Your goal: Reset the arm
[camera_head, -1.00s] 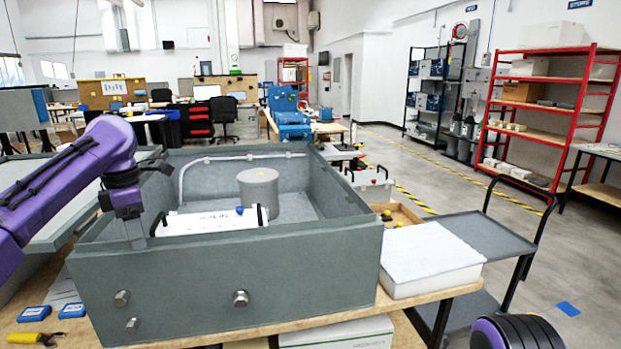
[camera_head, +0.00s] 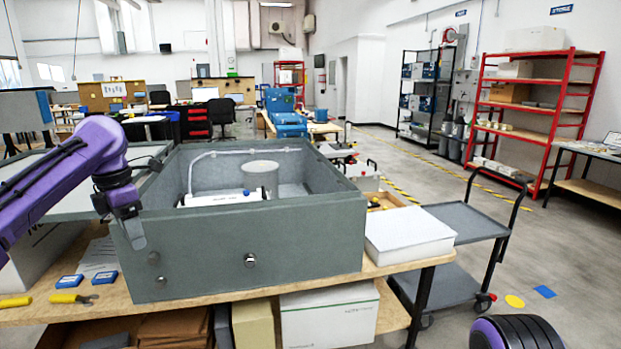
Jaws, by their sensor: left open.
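My purple left arm comes in from the left, and its left gripper (camera_head: 131,228) points down at the front left corner of the grey analyser box (camera_head: 240,245). The fingers look open and empty; I cannot tell whether they touch the wall. Inside the box are a grey cylinder (camera_head: 261,178), a white module (camera_head: 215,198) partly hidden by the front wall, and a pale pipe along the back. Of my right arm only a purple and black part shows at the bottom right; the right gripper is not in view.
The wooden bench (camera_head: 200,308) holds a white box (camera_head: 408,236), blue cases (camera_head: 70,281) and a yellow-handled tool (camera_head: 72,298). A dark cart (camera_head: 465,220) stands to the right. Boxes sit under the bench. Open floor lies beyond, before a red shelf (camera_head: 535,110).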

